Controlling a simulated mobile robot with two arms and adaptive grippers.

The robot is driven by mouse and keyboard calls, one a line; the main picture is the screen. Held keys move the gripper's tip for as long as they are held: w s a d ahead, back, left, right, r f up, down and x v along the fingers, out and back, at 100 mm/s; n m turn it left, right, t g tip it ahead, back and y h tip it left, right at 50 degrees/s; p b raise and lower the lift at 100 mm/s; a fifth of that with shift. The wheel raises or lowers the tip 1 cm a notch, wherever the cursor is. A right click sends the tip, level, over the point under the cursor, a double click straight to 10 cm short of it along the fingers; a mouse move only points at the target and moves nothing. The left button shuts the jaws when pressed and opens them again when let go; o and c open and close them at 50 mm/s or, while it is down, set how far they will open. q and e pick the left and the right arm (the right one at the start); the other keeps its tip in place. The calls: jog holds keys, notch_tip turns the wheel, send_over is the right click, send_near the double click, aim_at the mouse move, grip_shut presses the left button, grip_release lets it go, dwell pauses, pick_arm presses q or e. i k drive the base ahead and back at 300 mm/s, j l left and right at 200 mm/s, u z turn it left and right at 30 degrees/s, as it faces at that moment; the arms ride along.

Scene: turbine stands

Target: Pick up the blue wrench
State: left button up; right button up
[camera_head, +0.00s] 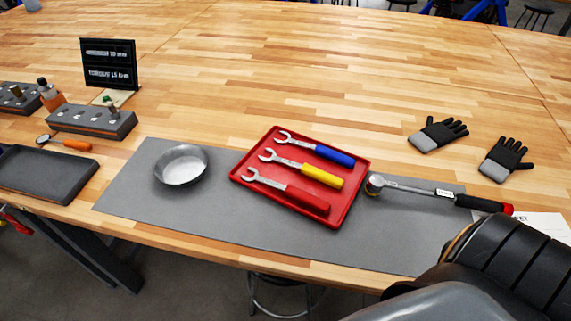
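The blue wrench (335,156) has a silver open-end head and a blue handle. It lies in the red tray (239,177), at the tray's far side. Below it in the tray lie a yellow-handled wrench (322,175) and a red-handled wrench (308,200), roughly parallel to it. Nothing covers the blue wrench. Neither gripper shows in the head view. A dark part of my own arm fills the lower right corner.
The tray rests on a grey mat (225,225). A metal bowl (181,166) stands left of it. A dark tray (40,175) and grey blocks (92,121) are at left. The far wooden tabletop is clear.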

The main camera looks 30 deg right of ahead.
aim_at(349, 162)
jog(key=z, duration=1.3)
